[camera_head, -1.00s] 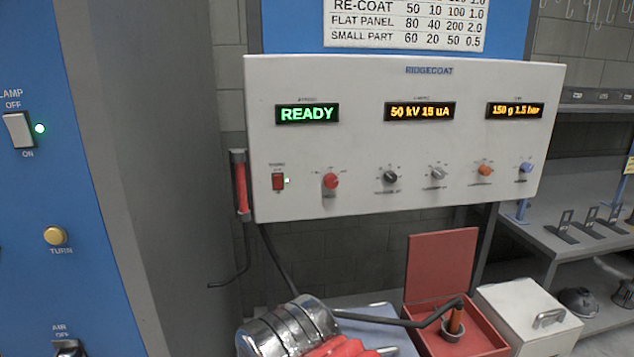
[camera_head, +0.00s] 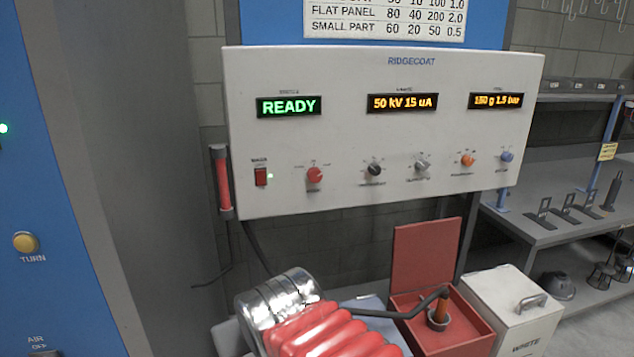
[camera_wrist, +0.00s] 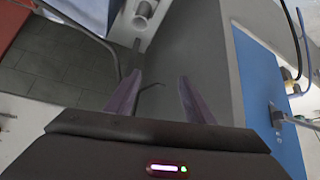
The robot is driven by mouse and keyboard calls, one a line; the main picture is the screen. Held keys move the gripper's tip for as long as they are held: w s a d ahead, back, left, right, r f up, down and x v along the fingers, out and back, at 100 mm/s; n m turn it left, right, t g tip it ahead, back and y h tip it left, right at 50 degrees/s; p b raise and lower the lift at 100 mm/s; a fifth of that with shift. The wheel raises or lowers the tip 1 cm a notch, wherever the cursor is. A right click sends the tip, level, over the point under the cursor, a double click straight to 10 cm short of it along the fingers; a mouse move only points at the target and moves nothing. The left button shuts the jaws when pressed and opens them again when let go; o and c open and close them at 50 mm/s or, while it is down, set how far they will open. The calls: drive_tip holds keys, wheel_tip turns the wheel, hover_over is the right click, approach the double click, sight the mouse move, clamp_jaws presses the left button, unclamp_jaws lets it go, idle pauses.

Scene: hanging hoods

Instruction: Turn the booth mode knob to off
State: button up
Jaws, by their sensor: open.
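A white RIDGECOAT control panel (camera_head: 400,130) hangs in the head view with a row of small knobs along its lower part. The red knob (camera_head: 315,175) is at the left of that row, just right of a red rocker switch (camera_head: 261,177). The labels around the knobs are too small to read, so I cannot tell which one is the booth mode knob. The panel's display reads READY (camera_head: 289,106). My gripper (camera_wrist: 158,95) is open and empty in the wrist view, with its two fingers apart. No knob shows between them, and the fingers do not show in the head view.
A blue cabinet (camera_head: 50,200) with a yellow TURN button (camera_head: 26,242) stands at the left. Below the panel are an open red box (camera_head: 465,325) and a white bin (camera_head: 525,305). A grey shelf (camera_head: 570,210) stands at the right. A red cylinder (camera_head: 222,180) hangs beside the panel.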

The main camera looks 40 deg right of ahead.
drive_tip(key=w+d+r+m+t+h, duration=0.25)
drive_tip(key=w+d, duration=0.25)
drive_tip(key=d, duration=0.3)
drive_tip(key=w+d+r+m+t+h, duration=0.15)
drive_tip(key=w+d+r, duration=0.25)
drive_tip(key=d, duration=0.5)
drive_tip(key=s+d+r+t+h, duration=0.1)
drive_tip(key=d+r+t, duration=0.3)
drive_tip(key=d, duration=0.5)
drive_tip(key=shift+s+r+h, duration=0.25)
drive_tip(key=shift+r+h, duration=0.45)
drive_tip(key=shift+r, duration=0.15)
drive_tip(key=shift+w+d, duration=0.1)
